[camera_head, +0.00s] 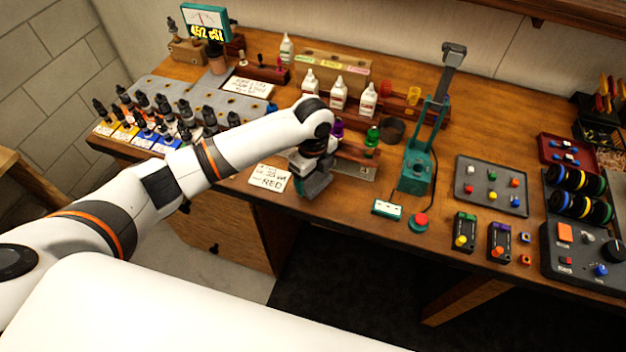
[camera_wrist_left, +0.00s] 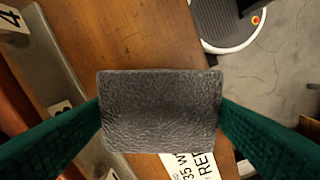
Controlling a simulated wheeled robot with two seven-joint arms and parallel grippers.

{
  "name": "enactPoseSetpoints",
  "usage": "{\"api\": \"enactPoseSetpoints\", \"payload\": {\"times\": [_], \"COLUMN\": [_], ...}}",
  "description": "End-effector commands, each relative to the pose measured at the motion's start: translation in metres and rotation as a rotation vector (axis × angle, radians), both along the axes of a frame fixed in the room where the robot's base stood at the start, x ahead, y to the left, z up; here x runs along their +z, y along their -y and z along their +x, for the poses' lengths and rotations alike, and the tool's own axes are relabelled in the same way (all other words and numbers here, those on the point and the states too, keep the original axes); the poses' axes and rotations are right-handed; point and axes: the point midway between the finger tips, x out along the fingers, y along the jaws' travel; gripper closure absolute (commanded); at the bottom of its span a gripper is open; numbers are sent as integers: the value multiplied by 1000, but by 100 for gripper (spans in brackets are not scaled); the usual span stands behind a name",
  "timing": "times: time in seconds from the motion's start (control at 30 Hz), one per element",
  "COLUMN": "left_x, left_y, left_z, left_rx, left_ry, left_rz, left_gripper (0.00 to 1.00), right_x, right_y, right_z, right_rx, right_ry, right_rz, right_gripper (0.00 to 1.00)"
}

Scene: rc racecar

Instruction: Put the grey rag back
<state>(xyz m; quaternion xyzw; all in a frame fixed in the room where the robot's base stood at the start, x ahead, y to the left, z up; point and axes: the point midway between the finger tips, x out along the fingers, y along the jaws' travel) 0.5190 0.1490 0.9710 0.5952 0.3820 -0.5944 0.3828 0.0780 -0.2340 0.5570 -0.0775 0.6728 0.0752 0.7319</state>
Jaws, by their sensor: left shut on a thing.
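The grey rag (camera_wrist_left: 160,110) is a small textured dark-grey block of cloth, gripped between the two green fingers of my left gripper in the left wrist view. In the head view my left gripper (camera_head: 312,178) is over the front part of the wooden bench, beside the white card marked RED (camera_head: 268,178). The rag is mostly hidden there by the wrist. In the wrist view the rag covers part of the bench top and of the card (camera_wrist_left: 203,165). I cannot tell whether the rag touches the bench. My right gripper is not in view.
A grey strip with number labels (camera_wrist_left: 58,70) runs along the left of the wrist view. Dropper bottles (camera_head: 160,105) stand left, white bottles (camera_head: 338,95) behind. A teal press (camera_head: 415,170) and red button (camera_head: 420,222) are to the right. The bench's front edge is close.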

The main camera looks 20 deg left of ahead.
Motion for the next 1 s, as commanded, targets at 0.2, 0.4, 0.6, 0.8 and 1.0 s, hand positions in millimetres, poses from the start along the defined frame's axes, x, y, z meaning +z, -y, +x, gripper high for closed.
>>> {"api": "enactPoseSetpoints", "payload": {"times": [0.2,0.4,0.6,0.8,1.0], "left_x": [-29,-34,-37,-36,-35], "left_y": [0,0,0,0,0], "left_z": [-1,-1,-1,-1,-1], "left_rx": [1,0,0,0,1], "left_ry": [-3,-1,-1,-1,-1], "left_rz": [1,0,0,0,0], "left_gripper": [49,49,49,2,2], "right_x": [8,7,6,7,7], "right_y": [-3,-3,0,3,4], "right_z": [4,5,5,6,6], "right_rx": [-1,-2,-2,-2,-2], "right_ry": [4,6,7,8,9], "right_rz": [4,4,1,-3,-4], "right_gripper": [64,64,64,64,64]}}
